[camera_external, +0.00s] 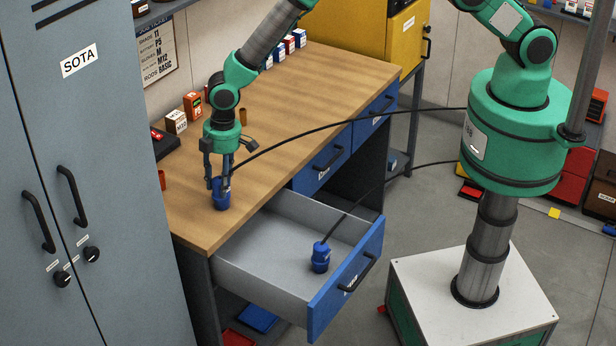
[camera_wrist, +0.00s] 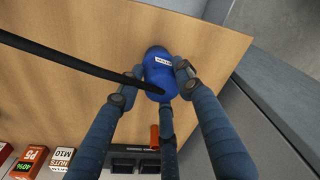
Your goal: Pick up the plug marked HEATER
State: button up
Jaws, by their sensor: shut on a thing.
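A blue plug (camera_external: 221,193) with a black cable stands on the wooden worktop near its front corner. My gripper (camera_external: 219,183) is over it from above, with its fingers closed around its upper part. In the wrist view the same plug (camera_wrist: 162,76) sits between my fingers (camera_wrist: 150,90); it carries a white label too small to read. A second blue plug (camera_external: 320,257) with a black cable stands in the open drawer (camera_external: 285,232). I cannot read a HEATER mark on either plug.
The drawer juts out from the blue-fronted workbench (camera_external: 290,110). Small boxes (camera_external: 176,122) stand along the bench's back edge. A grey locker (camera_external: 80,180) is close on the left. The black cables run across to the right. The middle of the worktop is clear.

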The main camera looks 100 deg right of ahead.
jog(key=shift+r, duration=0.1)
jog(key=shift+r, duration=0.65)
jog(key=shift+w+r+b, duration=0.1)
jog(key=shift+r+b, duration=0.4)
jog(key=shift+r, duration=0.45)
jog(key=s+r+b, duration=0.1)
jog(key=s+b, duration=0.1)
jog(key=s, duration=1.4)
jog(key=shift+a+r, duration=0.3)
